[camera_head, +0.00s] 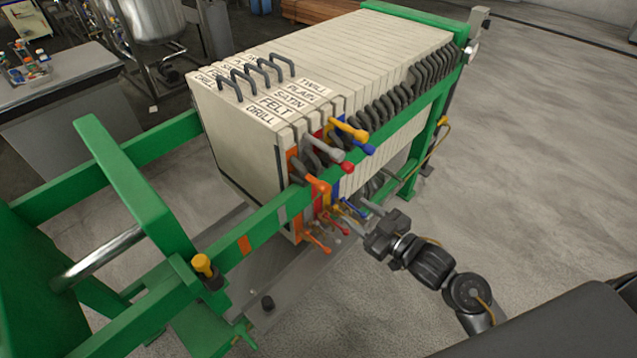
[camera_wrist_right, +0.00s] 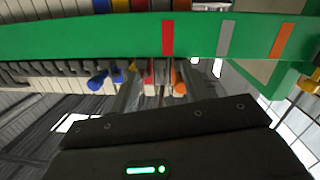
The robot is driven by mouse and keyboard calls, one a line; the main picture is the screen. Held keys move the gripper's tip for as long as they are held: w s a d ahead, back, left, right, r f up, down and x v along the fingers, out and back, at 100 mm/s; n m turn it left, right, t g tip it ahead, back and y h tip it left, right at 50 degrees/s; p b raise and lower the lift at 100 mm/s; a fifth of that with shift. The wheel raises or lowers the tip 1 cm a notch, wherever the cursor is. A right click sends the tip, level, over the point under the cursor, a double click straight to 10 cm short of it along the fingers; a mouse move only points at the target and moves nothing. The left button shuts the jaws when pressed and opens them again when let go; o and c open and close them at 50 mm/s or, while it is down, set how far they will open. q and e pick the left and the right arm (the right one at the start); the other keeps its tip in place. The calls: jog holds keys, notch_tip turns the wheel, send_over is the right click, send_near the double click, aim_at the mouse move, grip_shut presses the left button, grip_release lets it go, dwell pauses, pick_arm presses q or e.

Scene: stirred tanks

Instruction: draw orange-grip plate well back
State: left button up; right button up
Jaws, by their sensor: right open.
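The orange-grip plate is the front plate of the pale plate pack, marked DRILL on top (camera_head: 232,140). An orange strip runs down its side, with an upper orange grip (camera_head: 318,185) above the green rail and a lower one (camera_head: 319,245) below it. In the right wrist view an orange grip (camera_wrist_right: 180,88) hangs under the rail. My right gripper (camera_head: 368,218) is open and empty, low beside the rail, to the right of the lower grips and apart from the orange one. My left gripper is out of view.
The green side rail (camera_head: 240,235) carries coloured marks and stands between my right arm and the pack. Yellow, grey-red and blue grips crowd beside the orange one. A yellow-topped knob (camera_head: 202,264) sits on the rail's near part. Space in front of the plate is clear.

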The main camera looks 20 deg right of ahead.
jog(key=n+y, duration=0.1)
jog(key=y, duration=0.1)
send_near(328, 192)
jog(key=w, duration=0.2)
jog(key=a, duration=0.1)
jog(key=p+x, duration=0.1)
jog(key=x, duration=0.9)
jog(key=shift+w+a+r+p, duration=0.1)
jog(key=shift+w+a+p, duration=0.15)
jog(key=shift+p, duration=0.15)
grip_shut()
